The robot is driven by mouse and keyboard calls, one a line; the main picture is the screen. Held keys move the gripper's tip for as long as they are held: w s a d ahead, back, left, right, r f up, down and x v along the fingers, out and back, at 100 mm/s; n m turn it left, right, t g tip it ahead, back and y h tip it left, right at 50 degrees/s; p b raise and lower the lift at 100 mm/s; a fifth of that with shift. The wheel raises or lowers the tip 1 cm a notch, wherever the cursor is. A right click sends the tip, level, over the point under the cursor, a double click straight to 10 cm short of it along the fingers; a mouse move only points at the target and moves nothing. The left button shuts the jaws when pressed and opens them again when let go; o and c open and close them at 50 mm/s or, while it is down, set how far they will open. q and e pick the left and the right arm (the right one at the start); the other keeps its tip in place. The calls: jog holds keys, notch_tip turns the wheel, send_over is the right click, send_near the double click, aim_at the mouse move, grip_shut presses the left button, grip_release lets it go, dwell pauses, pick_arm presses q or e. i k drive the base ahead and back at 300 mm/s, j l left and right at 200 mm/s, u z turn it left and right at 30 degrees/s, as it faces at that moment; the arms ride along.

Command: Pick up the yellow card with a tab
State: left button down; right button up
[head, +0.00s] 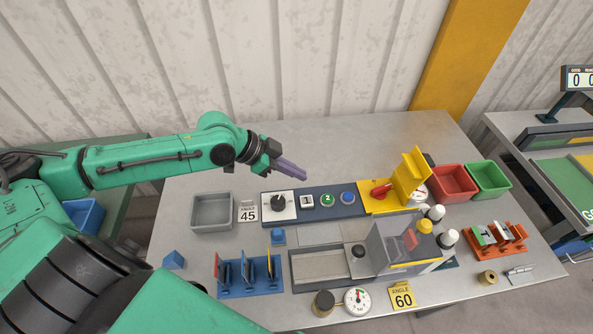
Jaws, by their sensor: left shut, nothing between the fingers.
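The yellow card with a tab (402,296) reads "ANGLE 60" and stands at the front of the grey table, in front of the grey bending machine (392,247). My left gripper (303,175) is shut and empty, with purple fingers pointing right. It hangs above the back of the dark blue control panel (350,208), far behind and to the left of the yellow card. A white card (248,212) reading "ANGLE 45" stands left of the panel. My right gripper is not in view.
A round gauge (357,300) and a dark knob (323,303) are just left of the yellow card. A blue rack (249,290) with upright plates stands front left. A brass ring (487,277) and an orange rack (495,240) are right. Red (453,183) and green (489,179) bins stand behind.

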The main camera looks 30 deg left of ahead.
aim_at(402, 294)
jog(key=k+l, duration=0.15)
jog(key=l, duration=0.2)
jog(key=k+l, duration=0.15)
jog(key=l, duration=0.2)
jog(key=k+l, duration=0.2)
jog(key=l, duration=0.15)
jog(key=k+l, duration=0.15)
jog(key=l, duration=0.2)
jog(key=k+l, duration=0.15)
jog(key=l, duration=0.25)
jog(key=k+l, duration=0.15)
jog(key=l, duration=0.2)
jog(key=k+l, duration=0.2)
jog(key=l, duration=0.15)
